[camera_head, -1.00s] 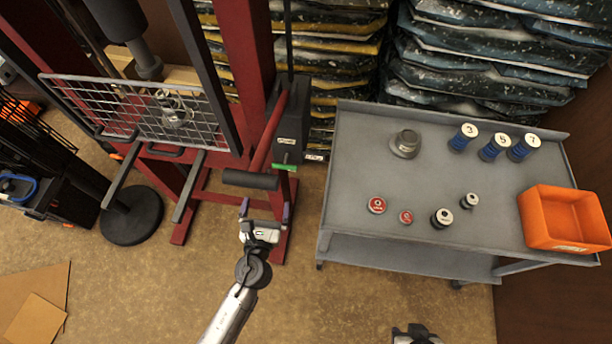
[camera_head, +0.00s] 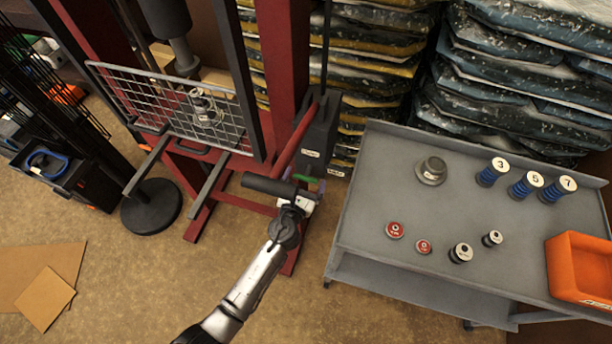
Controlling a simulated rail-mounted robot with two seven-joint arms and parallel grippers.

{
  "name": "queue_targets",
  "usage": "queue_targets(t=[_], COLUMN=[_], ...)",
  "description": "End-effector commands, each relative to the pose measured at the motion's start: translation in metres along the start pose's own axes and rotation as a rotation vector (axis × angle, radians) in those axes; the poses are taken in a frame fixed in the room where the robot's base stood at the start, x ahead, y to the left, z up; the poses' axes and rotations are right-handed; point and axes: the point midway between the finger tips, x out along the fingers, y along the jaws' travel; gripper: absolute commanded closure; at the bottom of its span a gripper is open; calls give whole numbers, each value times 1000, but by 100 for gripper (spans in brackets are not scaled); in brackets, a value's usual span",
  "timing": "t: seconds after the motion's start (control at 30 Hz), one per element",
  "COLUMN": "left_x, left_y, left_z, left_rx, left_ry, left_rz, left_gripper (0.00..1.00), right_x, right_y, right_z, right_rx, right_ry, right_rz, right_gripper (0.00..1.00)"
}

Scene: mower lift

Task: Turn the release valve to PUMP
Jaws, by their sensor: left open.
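The release valve is the small green handle (camera_head: 306,179) at the foot of the black pump box (camera_head: 320,125). A small white label (camera_head: 311,154) sits on the box above the handle, and a second one (camera_head: 337,172) sits to its lower right; their lettering is too small to read surely. My left gripper (camera_head: 305,184) is open, with its fingers up at the green handle. I cannot tell whether they touch it. The gripper partly hides the handle. My right gripper is out of view.
The red press frame (camera_head: 283,60) and mesh guard (camera_head: 180,105) stand left. A grey cart (camera_head: 380,200) with weights and an orange bin (camera_head: 580,268) stands right.

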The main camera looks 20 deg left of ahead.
Motion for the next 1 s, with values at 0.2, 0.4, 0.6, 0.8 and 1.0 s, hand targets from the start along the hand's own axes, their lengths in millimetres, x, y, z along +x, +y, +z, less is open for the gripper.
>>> queue_targets(t=[0.2, 0.4, 0.6, 0.8, 1.0], left_x=[13, 14, 14, 14, 14], left_y=[0, 0, 0, 0, 0], left_z=[0, 0, 0, 0, 0], left_rx=[-1, -1, -1, -1, -9], left_ry=[-1, 0, 0, 0, 0], left_rz=[0, 0, 0, 0, -1], left_gripper=[0, 0, 6, 25, 30], right_x=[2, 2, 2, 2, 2], right_y=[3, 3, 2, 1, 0], right_z=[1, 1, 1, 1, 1], right_rx=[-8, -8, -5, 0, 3], right_ry=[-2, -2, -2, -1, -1], right_rz=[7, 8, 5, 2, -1], right_gripper=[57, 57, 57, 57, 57])
